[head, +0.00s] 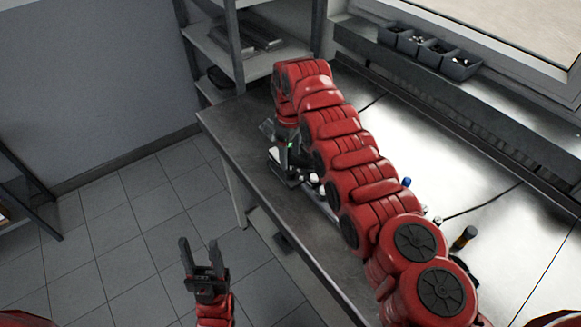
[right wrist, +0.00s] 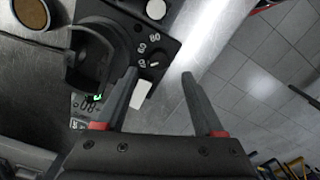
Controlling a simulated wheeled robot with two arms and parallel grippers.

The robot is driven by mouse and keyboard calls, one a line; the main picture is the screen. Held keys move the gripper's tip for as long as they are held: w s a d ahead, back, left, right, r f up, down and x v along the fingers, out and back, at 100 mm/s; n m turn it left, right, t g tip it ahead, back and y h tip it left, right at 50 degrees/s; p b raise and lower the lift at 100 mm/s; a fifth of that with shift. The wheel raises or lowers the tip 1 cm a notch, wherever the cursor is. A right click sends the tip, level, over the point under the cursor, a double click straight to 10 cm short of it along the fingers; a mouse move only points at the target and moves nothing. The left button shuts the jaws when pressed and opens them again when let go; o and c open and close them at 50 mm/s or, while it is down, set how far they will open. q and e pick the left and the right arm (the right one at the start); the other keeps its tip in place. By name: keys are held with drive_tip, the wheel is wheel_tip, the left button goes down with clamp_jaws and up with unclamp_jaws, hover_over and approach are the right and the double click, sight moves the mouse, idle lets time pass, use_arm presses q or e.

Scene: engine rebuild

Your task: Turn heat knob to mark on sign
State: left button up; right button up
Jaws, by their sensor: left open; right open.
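In the right wrist view a black control panel (right wrist: 150,45) carries white numbers, and a white round knob (right wrist: 155,9) sits near its upper end. A dark round part with a pointer mark (right wrist: 154,62) lies among the numbers; I cannot tell whether it is the heat knob. A small grey plate with markings (right wrist: 86,108) lies to the left, too small to read surely. My right gripper (right wrist: 160,75) is open and empty, its left fingertip close to the panel's lower edge; contact is unclear. My left gripper (head: 199,246) is open and empty over the floor, away from the bench.
The metal bench (head: 230,130) runs under my right arm, which hides much of it. Grey bins (head: 425,47) stand on the back ledge and a shelf (head: 240,70) beyond. A dark curved ring (right wrist: 90,55) stands left of the panel.

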sight(291, 170)
wheel_tip(291, 170, down, 6)
drive_tip(key=shift+f+b, duration=0.1)
drive_tip(key=shift+b, duration=0.25)
drive_tip(key=shift+d, duration=0.1)
clamp_jaws()
